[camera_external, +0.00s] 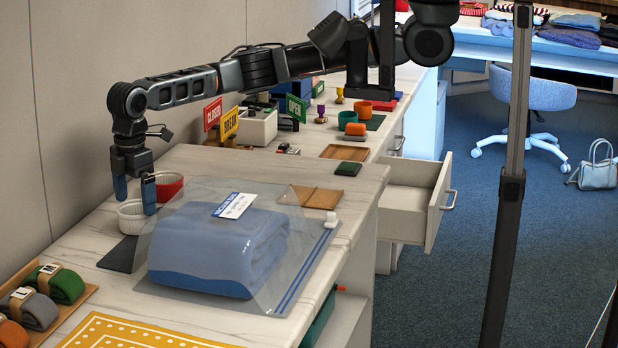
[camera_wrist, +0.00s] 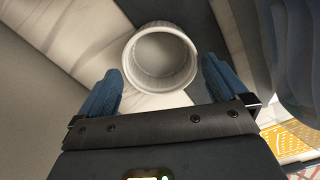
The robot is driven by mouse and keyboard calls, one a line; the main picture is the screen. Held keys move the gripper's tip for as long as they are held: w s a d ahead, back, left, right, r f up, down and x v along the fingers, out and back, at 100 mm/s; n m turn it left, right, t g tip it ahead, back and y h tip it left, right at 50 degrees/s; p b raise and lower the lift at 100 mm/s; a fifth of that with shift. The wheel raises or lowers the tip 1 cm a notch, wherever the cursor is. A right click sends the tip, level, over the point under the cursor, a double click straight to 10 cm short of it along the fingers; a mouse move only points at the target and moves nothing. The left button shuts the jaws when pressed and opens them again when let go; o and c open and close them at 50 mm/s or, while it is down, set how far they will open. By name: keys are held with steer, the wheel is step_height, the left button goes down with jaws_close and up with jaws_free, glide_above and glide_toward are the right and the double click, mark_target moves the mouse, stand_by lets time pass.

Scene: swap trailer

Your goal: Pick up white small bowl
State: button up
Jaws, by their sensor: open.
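The white small bowl (camera_external: 131,217) stands upright on the marble counter, partly over a dark mat (camera_external: 119,255). In the wrist view the bowl (camera_wrist: 160,58) is empty and lies ahead of and between the fingers. My gripper (camera_external: 134,192) is open, pointing down, with its blue fingers just above the bowl; in the wrist view its fingers (camera_wrist: 160,88) spread to either side of the rim. I cannot tell whether a finger touches the bowl. One finger hides part of the bowl in the external view.
A red bowl (camera_external: 168,186) stands just behind the white one. A clear bag with a folded blue cloth (camera_external: 215,245) lies close on the right. A tray of rolled cloths (camera_external: 85,293) and a yellow patterned cloth (camera_external: 120,333) lie in front. The wall is close on the left.

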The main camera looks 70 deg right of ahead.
mark_target(136, 208)
step_height(136, 208, down, 3)
steer(key=shift+f, duration=0.15)
steer(key=c, duration=0.8)
